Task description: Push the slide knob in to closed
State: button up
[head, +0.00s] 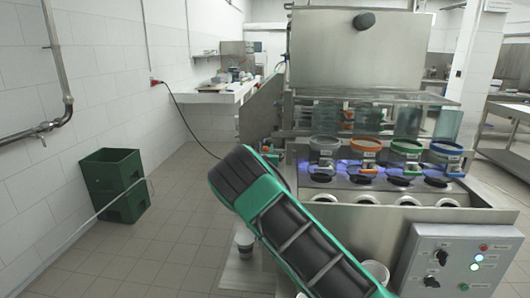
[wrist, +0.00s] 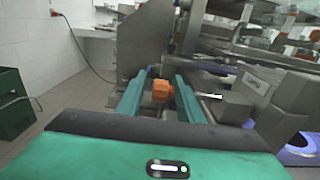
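The orange slide knob (wrist: 161,90) shows in the wrist view, low on the side of the steel filling machine. My gripper (wrist: 160,80) has its two green fingers apart, one on each side of the knob. Narrow gaps seem to show between knob and fingers; I cannot tell whether either touches it. In the head view my green and black arm covers the knob and most of the gripper. How far out the slide stands is hard to tell.
The steel machine (head: 360,50) carries several cups with coloured rims and a control box (head: 450,262) at the front right. A grey labelled block (wrist: 285,92) stands right of my fingers. Stacked green crates (head: 113,185) stand by the left wall.

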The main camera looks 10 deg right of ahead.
grip_shut()
jog(key=d, duration=0.1)
jog(key=s+d, duration=0.1)
jog(key=d, duration=0.1)
jog(key=shift+d, duration=0.1)
jog(key=shift+o, duration=0.9)
grip_release()
jog(key=v, duration=1)
jog(key=shift+s+a, duration=0.2)
jog(key=shift+s, duration=0.15)
jog(key=shift+c, duration=0.7)
